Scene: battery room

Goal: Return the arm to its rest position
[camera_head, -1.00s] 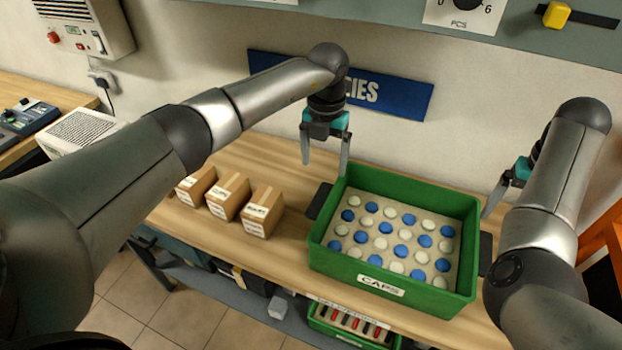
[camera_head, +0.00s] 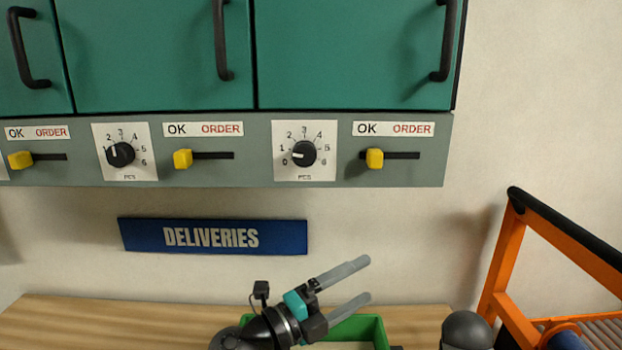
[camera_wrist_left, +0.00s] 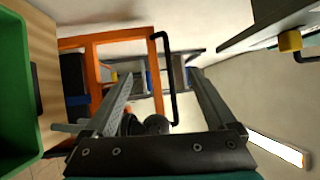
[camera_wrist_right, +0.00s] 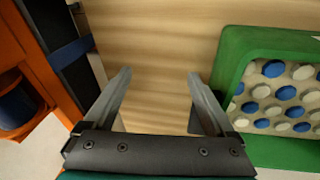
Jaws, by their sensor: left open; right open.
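My left gripper (camera_head: 366,280) is open and empty in the head view. Its fingers point right and slightly up, in front of the wall and above the far part of the green crate (camera_head: 375,328). In the left wrist view, my left gripper's fingers (camera_wrist_left: 163,75) are spread with nothing between them, and the crate (camera_wrist_left: 12,95) is at the left edge. My right gripper (camera_wrist_right: 158,76) is open and empty over bare wood, beside the crate (camera_wrist_right: 232,60) of blue and white caps. The right gripper's fingers are not visible in the head view.
An orange frame (camera_head: 507,255) stands to the right of the wooden bench (camera_head: 90,318). Above, a grey panel (camera_head: 255,178) carries dials and yellow sliders, under green cabinets (camera_head: 350,55). A blue DELIVERIES sign (camera_head: 211,236) is on the wall.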

